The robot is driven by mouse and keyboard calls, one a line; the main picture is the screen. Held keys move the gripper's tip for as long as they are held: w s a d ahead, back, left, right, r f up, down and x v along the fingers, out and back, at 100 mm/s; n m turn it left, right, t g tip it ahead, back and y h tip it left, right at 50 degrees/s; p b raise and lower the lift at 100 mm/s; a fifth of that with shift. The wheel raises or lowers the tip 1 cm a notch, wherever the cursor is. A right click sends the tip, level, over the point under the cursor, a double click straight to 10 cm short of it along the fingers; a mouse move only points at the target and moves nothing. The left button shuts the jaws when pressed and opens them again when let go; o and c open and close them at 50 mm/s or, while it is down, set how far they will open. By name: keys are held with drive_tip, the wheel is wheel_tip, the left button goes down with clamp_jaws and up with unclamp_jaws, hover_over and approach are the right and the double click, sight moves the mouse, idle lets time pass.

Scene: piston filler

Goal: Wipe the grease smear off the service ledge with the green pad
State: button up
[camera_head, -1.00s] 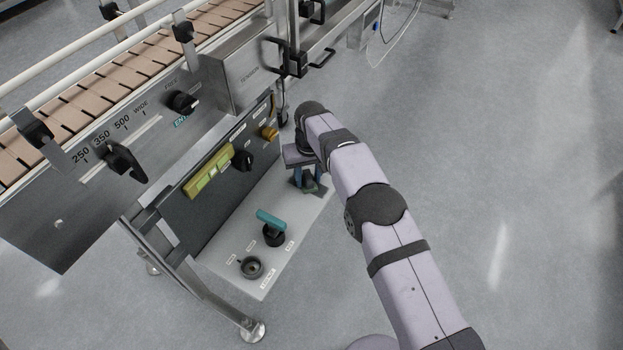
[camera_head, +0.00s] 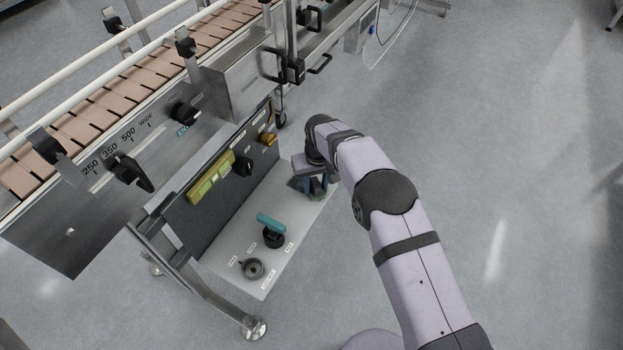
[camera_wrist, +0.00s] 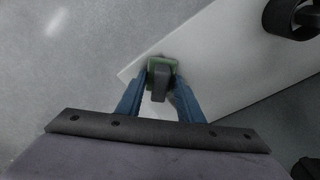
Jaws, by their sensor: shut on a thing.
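My gripper (camera_head: 316,188) points down over the far right end of the pale service ledge (camera_head: 292,225). In the wrist view its two blue fingers (camera_wrist: 160,84) are shut on the dark grip of the green pad (camera_wrist: 154,62). The pad lies close to the ledge's corner, and the ledge also shows in the wrist view (camera_wrist: 225,55). Whether the pad touches the surface is hard to tell. I cannot make out the grease smear clearly; the fingers, pad and shadow cover part of that end.
A teal-handled valve (camera_head: 271,223) and a dark round knob (camera_head: 252,268) stand on the nearer part of the ledge. A dark upright panel with a yellow-green display (camera_head: 211,176) and knobs borders the ledge's left side. Open floor lies to the right.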

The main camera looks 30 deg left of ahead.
sight(325, 197)
drive_tip(key=shift+d+f, duration=0.15)
drive_tip(key=shift+s+d+r+p, duration=0.1)
drive_tip(key=shift+d+r+p, duration=0.1)
drive_tip(key=shift+d+p, duration=0.55)
drive_tip(key=shift+d+f+p, duration=0.1)
drive_tip(key=shift+d+p, duration=0.6)
drive_tip(key=shift+d, duration=0.15)
drive_tip(key=shift+d, duration=0.1)
drive_tip(key=shift+d+r+p, duration=0.2)
drive_tip(key=shift+d+p, duration=0.65)
drive_tip(key=shift+d+f+p, duration=0.1)
drive_tip(key=shift+d+p, duration=0.25)
drive_tip(key=shift+d, duration=0.3)
